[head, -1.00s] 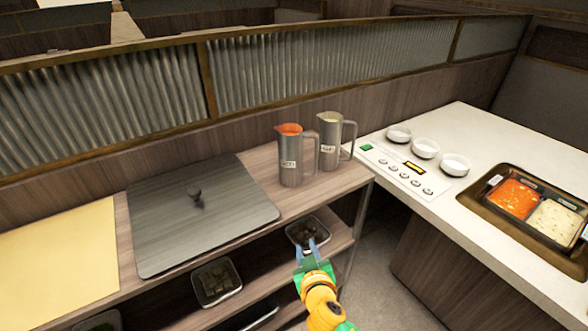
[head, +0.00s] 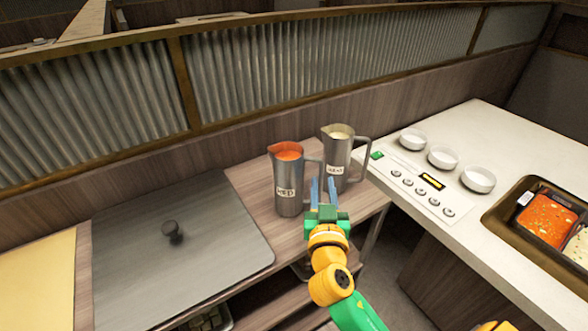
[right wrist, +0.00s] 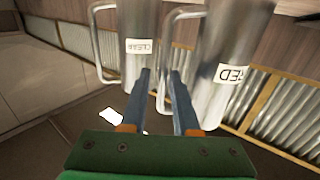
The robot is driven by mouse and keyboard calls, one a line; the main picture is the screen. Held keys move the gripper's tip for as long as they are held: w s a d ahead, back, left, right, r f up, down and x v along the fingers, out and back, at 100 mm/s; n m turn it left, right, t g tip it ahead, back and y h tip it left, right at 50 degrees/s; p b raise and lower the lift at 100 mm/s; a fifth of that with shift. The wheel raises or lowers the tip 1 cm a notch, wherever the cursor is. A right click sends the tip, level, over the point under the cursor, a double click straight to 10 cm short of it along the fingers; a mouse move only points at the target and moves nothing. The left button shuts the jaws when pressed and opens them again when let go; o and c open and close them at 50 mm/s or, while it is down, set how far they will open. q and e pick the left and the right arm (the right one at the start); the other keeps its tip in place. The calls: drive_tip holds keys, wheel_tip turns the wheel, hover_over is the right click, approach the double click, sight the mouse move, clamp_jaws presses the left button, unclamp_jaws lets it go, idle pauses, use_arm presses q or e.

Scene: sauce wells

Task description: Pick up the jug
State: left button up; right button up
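Two steel jugs stand upright on the wooden counter. The red-sauce jug (head: 289,182), labelled RED, is nearer and left. The pale-sauce jug (head: 337,158), labelled CLEAR, is behind it to the right. My right gripper (head: 323,181) is open at the handle side of the red jug, its fingers pointing at the gap between the jugs. In the right wrist view, the red jug (right wrist: 226,60) is right and the clear jug (right wrist: 137,62) left. The red jug's handle appears between the open fingertips (right wrist: 162,73); whether they touch it is unclear. My left gripper is out of view.
A flat grey lid (head: 180,265) with a knob lies left of the jugs. A white counter (head: 490,130) at right holds three white bowls (head: 442,157), a button panel (head: 418,182) and a sauce well (head: 549,222). A corrugated partition (head: 330,75) runs behind the jugs.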

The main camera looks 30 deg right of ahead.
drive_tip(key=shift+w+d+r+p, duration=0.3)
drive_tip(key=shift+w+p, duration=0.15)
drive_tip(key=shift+w, duration=0.2)
drive_tip(key=shift+w+d+r+p, duration=0.25)
drive_tip(key=shift+w+p, duration=0.2)
drive_tip(key=shift+w, duration=0.15)
drive_tip(key=shift+w+d+f, duration=0.25)
drive_tip(key=shift+w+d, duration=0.1)
drive_tip(key=shift+w, duration=0.3)
drive_tip(key=shift+w+d+f, duration=0.25)
drive_tip(key=shift+w+d, duration=0.05)
drive_tip(key=shift+w, duration=0.3)
drive_tip(key=shift+s+a+r, duration=0.1)
drive_tip(key=shift+s, duration=0.05)
clamp_jaws()
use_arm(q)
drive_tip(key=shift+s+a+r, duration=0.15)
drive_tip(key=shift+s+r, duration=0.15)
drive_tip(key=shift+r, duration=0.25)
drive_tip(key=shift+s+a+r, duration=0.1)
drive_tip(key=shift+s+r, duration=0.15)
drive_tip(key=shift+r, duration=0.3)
